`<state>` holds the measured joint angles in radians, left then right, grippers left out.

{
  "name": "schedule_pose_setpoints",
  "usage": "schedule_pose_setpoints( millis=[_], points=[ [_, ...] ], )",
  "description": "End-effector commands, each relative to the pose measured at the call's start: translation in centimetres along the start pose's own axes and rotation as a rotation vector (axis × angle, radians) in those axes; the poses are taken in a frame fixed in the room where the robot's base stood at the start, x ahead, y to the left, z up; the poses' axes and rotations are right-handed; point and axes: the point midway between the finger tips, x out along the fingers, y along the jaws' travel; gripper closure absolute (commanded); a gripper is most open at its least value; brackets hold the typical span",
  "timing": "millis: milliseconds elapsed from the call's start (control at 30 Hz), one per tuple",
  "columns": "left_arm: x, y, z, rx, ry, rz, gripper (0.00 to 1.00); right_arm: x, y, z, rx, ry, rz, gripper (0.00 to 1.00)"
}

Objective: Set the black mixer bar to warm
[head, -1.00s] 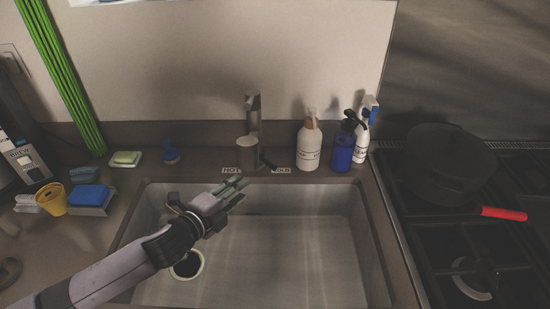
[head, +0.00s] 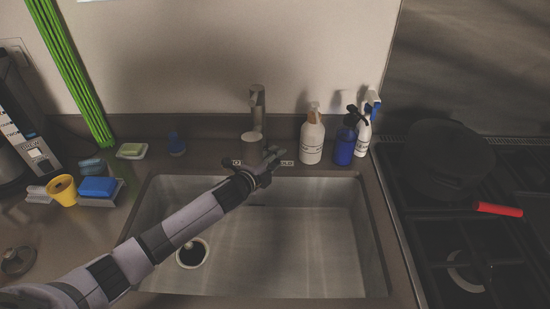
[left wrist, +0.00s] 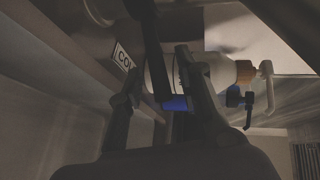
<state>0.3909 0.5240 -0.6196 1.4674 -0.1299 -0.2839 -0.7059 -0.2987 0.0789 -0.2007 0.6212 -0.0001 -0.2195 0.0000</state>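The grey faucet (head: 258,98) stands behind the sink, with a small HOT label (head: 236,162) left of its base and a COLD label (head: 287,163) right. My left gripper (head: 276,154) is at the faucet base, over the sink's back edge near the COLD label. In the head view it hides the black mixer bar. In the left wrist view a dark bar (left wrist: 152,50), which looks like the mixer bar, runs down between my spread fingers, beside the COLD label (left wrist: 122,57). My left gripper (left wrist: 155,100) looks open; contact cannot be told. My right gripper is out of view.
A white bottle (head: 312,138), a blue bottle (head: 344,146) and a spray bottle (head: 364,132) stand close right of the gripper. The sink (head: 290,240) below is empty. A stove with a dark pot (head: 448,160) is at right; sponges and a yellow cup (head: 63,190) are at left.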

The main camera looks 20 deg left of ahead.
Motion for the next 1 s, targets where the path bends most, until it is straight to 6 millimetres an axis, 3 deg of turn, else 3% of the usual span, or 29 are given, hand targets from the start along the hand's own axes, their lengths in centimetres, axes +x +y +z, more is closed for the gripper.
schedule_pose_setpoints(
  millis=[333, 800, 1000],
  points=[
    [0.29, 0.04, -0.02, 0.000, 0.001, 0.000, 0.69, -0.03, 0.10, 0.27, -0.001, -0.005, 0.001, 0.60],
    [0.26, 0.06, 0.00, 0.000, 0.000, 0.001, 1.00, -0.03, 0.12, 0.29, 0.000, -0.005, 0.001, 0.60],
    [0.26, 0.09, 0.00, -0.001, 0.000, 0.001, 1.00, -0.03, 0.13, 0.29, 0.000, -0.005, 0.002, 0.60]
  ],
)
